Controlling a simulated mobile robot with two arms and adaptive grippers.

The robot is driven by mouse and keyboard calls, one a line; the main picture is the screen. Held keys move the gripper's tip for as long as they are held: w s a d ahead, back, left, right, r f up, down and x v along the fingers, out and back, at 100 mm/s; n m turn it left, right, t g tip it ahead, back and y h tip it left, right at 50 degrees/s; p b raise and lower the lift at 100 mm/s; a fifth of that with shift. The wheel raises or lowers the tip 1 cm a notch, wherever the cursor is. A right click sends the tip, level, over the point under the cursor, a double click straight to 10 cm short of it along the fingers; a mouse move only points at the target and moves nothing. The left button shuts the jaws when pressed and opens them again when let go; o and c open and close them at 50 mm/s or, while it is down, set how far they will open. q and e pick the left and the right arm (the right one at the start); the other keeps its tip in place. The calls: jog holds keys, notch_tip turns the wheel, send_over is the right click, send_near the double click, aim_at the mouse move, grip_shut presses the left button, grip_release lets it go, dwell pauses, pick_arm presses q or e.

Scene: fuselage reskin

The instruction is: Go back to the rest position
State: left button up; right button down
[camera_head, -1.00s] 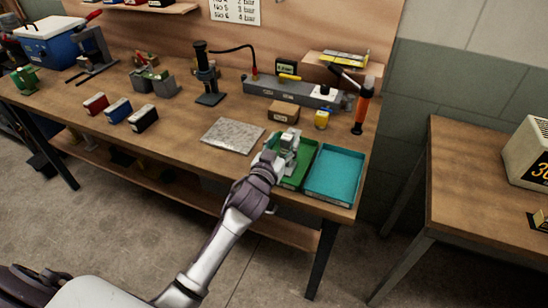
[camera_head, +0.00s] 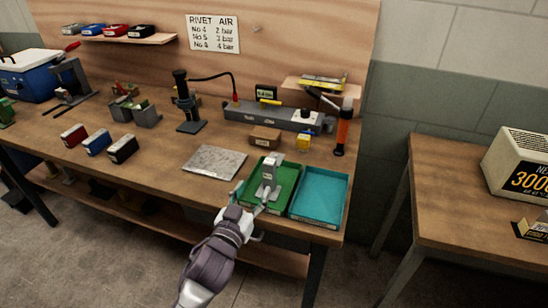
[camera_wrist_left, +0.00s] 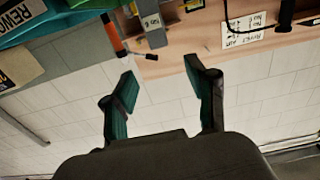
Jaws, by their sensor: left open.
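My left gripper (camera_head: 249,199) is at the front edge of the bench, just in front of the green tray (camera_head: 287,199). Its fingers are spread and nothing is between them. The left wrist view also shows the open left gripper (camera_wrist_left: 160,84), with the grey wall behind the gap. My right gripper is not in view.
A teal tray (camera_head: 321,196) lies right of the green one. A grey plate (camera_head: 214,161) lies to the left. A side table (camera_head: 450,190) is at the right. The floor before the bench is clear.

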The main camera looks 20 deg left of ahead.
pick_arm(q)
jog(key=s+f+m+g, duration=0.1)
jog(key=s+f+g, duration=0.65)
jog(key=s, duration=0.65)
jog(key=s+f+g, duration=0.7)
jog(key=s+f, duration=0.1)
jog(key=s, duration=0.5)
notch_tip(320, 180, down, 25)
jog(key=s+g, duration=0.1)
jog(key=s, duration=0.1)
jog(key=s+a+f+m+g, duration=0.1)
jog(key=s+a+f, duration=0.2)
jog(key=s+f, duration=1.3)
jog(key=shift+s+f+y, duration=0.25)
jog(key=shift+f+y, duration=0.05)
jog(key=shift+f, duration=0.25)
jog(key=shift+g, duration=0.25)
